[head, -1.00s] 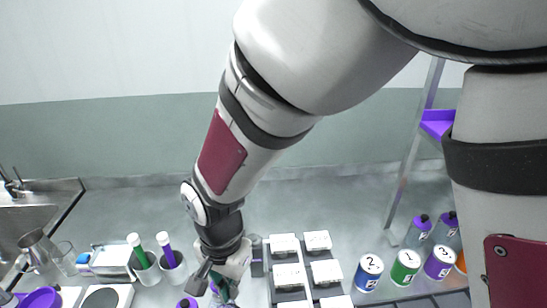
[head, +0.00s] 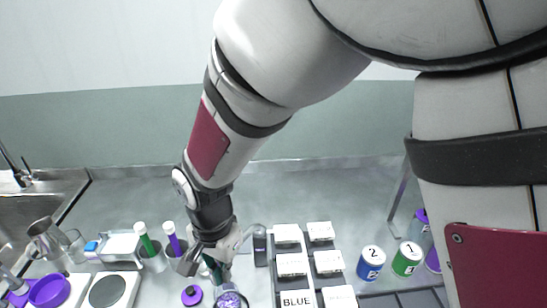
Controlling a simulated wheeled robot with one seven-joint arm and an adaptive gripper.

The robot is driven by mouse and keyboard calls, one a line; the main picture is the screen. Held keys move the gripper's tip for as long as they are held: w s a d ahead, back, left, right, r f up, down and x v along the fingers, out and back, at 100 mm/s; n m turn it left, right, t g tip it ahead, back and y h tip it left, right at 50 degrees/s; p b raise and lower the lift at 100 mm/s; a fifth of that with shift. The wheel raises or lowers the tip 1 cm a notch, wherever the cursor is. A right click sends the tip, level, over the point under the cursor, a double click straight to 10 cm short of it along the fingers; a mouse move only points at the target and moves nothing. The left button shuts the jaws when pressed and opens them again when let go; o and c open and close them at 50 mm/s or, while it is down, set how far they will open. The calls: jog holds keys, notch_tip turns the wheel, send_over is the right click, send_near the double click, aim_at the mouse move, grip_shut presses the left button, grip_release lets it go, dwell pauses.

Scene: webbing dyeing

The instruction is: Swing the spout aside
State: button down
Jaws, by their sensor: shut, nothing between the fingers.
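A grey curved spout (head: 250,231) rises beside a dark post (head: 260,246) at the lower middle of the head view. Its left end runs behind or against my gripper (head: 208,268), so I cannot tell whether they touch. My gripper points down, shut and empty, just left of the post. Below and right of it stands a clear jar (head: 229,300) with purplish contents, cut by the frame's lower edge. My gripper and wrist hide part of the space above the jar.
White boxes (head: 292,264) in a rack stand close on the right. Numbered cans (head: 371,263) stand farther right. A sink (head: 40,205) is at far left.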

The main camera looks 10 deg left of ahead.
jog(key=shift+w+a, duration=0.2)
jog(key=shift+a, duration=0.3)
jog(key=shift+w+a, duration=0.15)
jog(key=shift+a, duration=0.4)
jog(key=shift+w+a, duration=0.5)
jog(key=shift+a, duration=0.5)
